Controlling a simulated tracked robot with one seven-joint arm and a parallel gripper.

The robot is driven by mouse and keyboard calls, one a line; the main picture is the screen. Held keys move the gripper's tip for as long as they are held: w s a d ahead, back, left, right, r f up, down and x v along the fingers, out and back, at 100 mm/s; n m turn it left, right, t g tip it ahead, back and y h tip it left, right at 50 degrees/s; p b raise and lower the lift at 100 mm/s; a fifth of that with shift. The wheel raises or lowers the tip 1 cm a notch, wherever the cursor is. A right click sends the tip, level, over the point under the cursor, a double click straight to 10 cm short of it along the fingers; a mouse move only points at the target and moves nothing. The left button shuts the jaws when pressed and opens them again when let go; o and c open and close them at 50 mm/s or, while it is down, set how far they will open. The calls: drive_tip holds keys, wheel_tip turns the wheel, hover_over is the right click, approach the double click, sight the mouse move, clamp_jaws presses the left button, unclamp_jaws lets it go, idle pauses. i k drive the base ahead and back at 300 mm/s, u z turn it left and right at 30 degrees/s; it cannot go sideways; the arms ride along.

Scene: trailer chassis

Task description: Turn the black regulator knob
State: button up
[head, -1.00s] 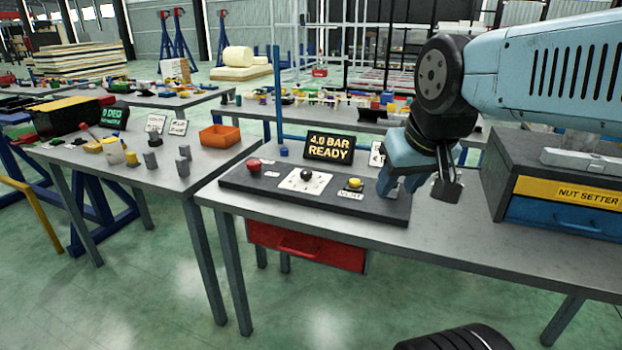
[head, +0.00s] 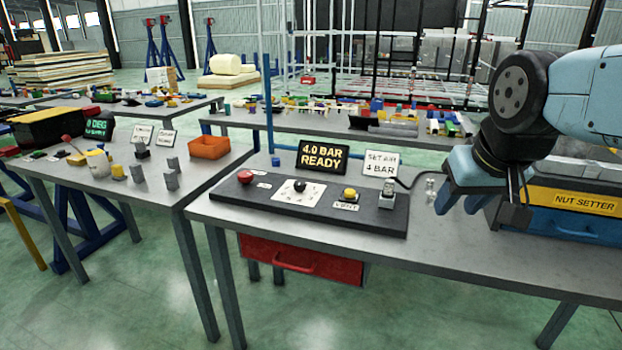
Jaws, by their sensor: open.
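The black regulator knob (head: 299,186) sits on a white dial plate (head: 286,195) in the middle of a dark control panel (head: 368,217) on the grey bench. A display behind it (head: 322,157) reads "4.0 BAR READY", and a white card (head: 379,163) reads "SET AIR 4 BAR". My gripper (head: 482,212) is open and empty. It hangs to the right of the panel, in front of the nut setter box, well apart from the knob.
On the panel, a red button (head: 245,177) is left of the knob and a yellow button (head: 350,194) is right of it. A small metal fitting (head: 387,194) stands at the panel's right end. The nut setter box (head: 577,202) stands at the right. A red drawer (head: 300,263) hangs below.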

sight(299, 185)
drive_tip(key=z, duration=0.1)
drive_tip(key=i, duration=1)
drive_tip(key=u, duration=0.1)
